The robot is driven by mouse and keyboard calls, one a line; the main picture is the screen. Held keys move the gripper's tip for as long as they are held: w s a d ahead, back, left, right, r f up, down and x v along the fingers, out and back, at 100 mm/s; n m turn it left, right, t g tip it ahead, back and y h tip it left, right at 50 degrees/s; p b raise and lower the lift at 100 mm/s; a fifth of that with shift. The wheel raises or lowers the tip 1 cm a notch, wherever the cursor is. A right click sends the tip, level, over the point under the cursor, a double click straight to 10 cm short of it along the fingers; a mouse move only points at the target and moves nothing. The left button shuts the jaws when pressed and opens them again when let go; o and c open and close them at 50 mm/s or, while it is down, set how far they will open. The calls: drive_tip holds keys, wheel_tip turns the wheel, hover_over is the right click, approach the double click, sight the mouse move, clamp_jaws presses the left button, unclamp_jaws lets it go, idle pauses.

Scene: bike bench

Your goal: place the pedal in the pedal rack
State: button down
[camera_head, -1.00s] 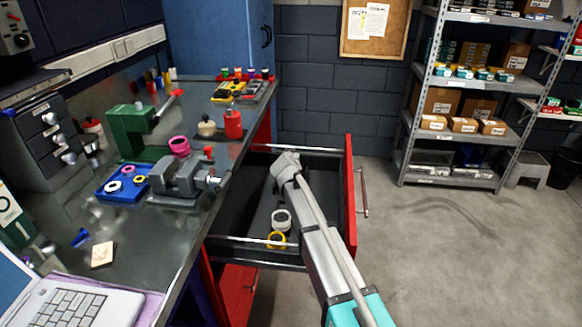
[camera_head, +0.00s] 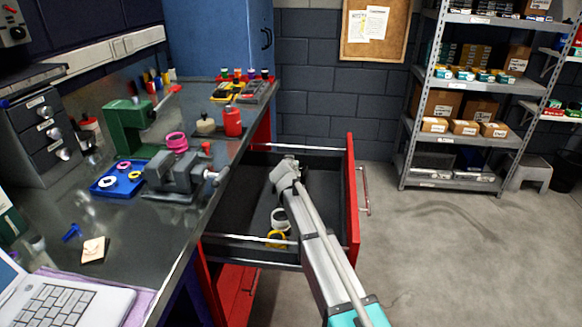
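My arm reaches into the open red drawer (camera_head: 352,200) under the bench. I cannot identify a pedal or a pedal rack for sure in this view.
The bench (camera_head: 140,235) left of the drawer holds a grey vise (camera_head: 172,176), a blue tray (camera_head: 105,190) with rings, a green press (camera_head: 125,130), a red bottle (camera_head: 233,122) and a laptop (camera_head: 75,305). Shelves (camera_head: 470,140) stand at the back right. The floor (camera_head: 440,250) is clear.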

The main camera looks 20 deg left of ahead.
drive_tip(key=shift+f, duration=0.15)
drive_tip(key=c, duration=0.8)
unclamp_jaws()
drive_tip(key=shift+r, duration=0.25)
drive_tip(key=shift+p+v, duration=0.6)
drive_tip(key=shift+v, duration=0.55)
drive_tip(key=p+v, duration=0.1)
drive_tip(key=v, duration=0.2)
drive_tip(key=shift+s+r, duration=0.1)
drive_tip(key=shift+p+v, duration=0.35)
drive_tip(key=shift+v, duration=0.65)
